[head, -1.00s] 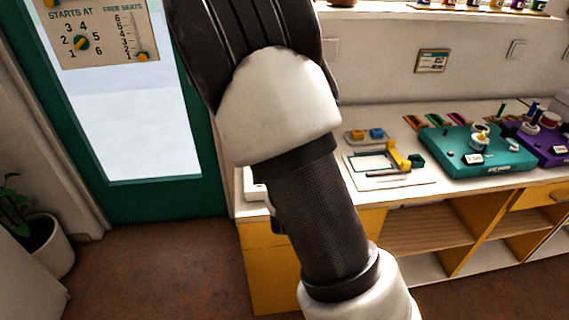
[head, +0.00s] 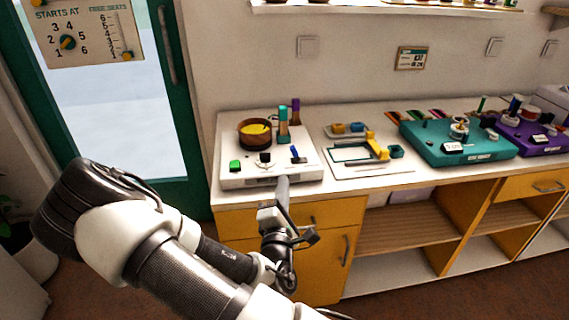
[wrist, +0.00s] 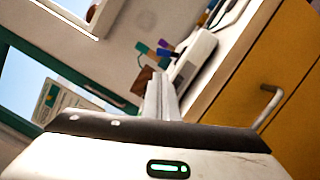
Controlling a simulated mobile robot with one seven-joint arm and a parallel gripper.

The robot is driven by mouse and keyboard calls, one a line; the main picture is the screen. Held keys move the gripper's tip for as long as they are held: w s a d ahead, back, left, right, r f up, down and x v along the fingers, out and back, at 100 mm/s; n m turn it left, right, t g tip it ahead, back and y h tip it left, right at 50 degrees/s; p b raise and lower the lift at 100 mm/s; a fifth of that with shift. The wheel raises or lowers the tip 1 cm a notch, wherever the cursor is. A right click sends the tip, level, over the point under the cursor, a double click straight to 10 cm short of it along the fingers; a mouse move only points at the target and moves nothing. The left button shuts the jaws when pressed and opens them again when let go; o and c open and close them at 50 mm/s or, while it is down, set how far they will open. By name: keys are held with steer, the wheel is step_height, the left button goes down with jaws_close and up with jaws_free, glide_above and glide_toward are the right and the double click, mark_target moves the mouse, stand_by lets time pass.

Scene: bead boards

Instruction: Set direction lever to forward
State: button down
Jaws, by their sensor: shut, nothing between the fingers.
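A white device (head: 232,176) stands at the left end of the counter. Its front has a green button (head: 235,165), a dark knob (head: 265,157) and a small blue lever (head: 296,156). I cannot tell for sure which control is the direction lever, nor read its marks. My gripper (head: 283,181) is shut and empty, its fingertips just in front of the device's front edge, below the blue lever. In the wrist view the shut fingers (wrist: 161,98) point toward the device (wrist: 196,55), which is small and tilted there.
A wooden bowl (head: 255,134) with yellow contents and teal and purple upright pieces (head: 283,125) are on the device. Right of it lie a white board (head: 370,165), a teal box (head: 440,148) and a purple box (head: 540,143). Yellow drawers (head: 320,215) are below. A shelf hangs above.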

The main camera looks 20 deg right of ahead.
mark_target(286, 169)
steer(key=b+x, duration=0.1)
steer(key=x, duration=0.9)
steer(key=shift+f, duration=0.1)
steer(key=shift+w+m, duration=0.1)
steer(key=shift+m, duration=0.2)
